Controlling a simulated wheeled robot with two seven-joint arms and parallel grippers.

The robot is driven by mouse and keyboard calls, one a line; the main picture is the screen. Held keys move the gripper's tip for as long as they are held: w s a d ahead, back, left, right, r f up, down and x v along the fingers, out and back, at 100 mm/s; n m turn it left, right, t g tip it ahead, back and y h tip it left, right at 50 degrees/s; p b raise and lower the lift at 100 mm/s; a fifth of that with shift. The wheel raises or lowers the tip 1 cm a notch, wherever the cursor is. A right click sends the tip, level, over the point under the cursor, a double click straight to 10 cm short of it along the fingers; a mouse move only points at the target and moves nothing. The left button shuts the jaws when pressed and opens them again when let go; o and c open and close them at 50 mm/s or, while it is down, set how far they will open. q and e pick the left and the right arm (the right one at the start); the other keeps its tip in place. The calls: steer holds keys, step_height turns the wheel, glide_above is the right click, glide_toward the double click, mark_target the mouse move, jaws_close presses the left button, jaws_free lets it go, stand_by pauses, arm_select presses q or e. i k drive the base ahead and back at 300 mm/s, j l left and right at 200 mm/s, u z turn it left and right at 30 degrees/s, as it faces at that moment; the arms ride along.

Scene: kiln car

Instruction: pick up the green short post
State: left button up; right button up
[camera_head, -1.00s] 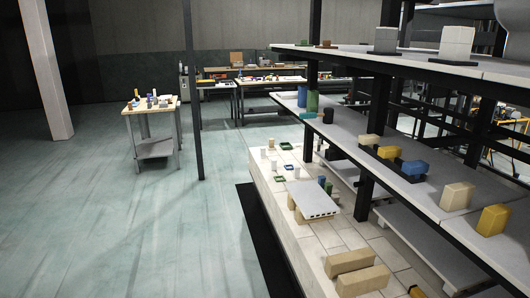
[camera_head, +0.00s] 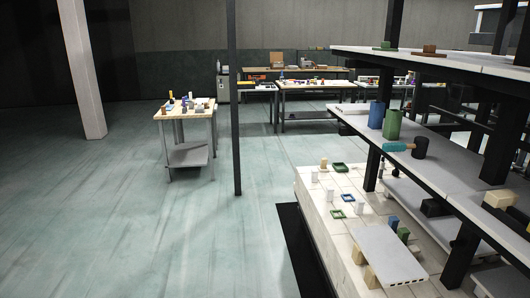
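A small green post (camera_head: 403,234) stands on the pale block deck of the kiln car (camera_head: 345,240), beside a small blue post (camera_head: 393,222) and just behind a grey slab (camera_head: 385,250). A larger green upright piece (camera_head: 393,126) stands on the middle shelf next to a blue cylinder (camera_head: 376,115). Neither of my grippers is in view.
Black uprights and shelves (camera_head: 445,175) overhang the deck on the right. White posts, green square rings (camera_head: 337,214) and tan blocks share the deck. A thin dark pole (camera_head: 235,120) and a small table (camera_head: 185,113) stand to the left. Open floor (camera_head: 180,230) lies left of the car.

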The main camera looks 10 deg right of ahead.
mark_target(393, 118)
steer(key=i, duration=1.4)
steer(key=i+z, duration=0.3)
steer(key=i, duration=0.15)
steer(key=i+j+z, duration=0.1)
steer(key=i+z, duration=0.2)
steer(key=i, duration=0.15)
steer(key=i+l+z, duration=0.15)
steer(key=z, duration=0.25)
steer(key=i+z, duration=0.3)
steer(key=z, duration=0.15)
steer(key=i+z, duration=0.2)
steer(key=z, duration=0.2)
steer(key=i+z, duration=0.25)
steer(key=z, duration=0.15)
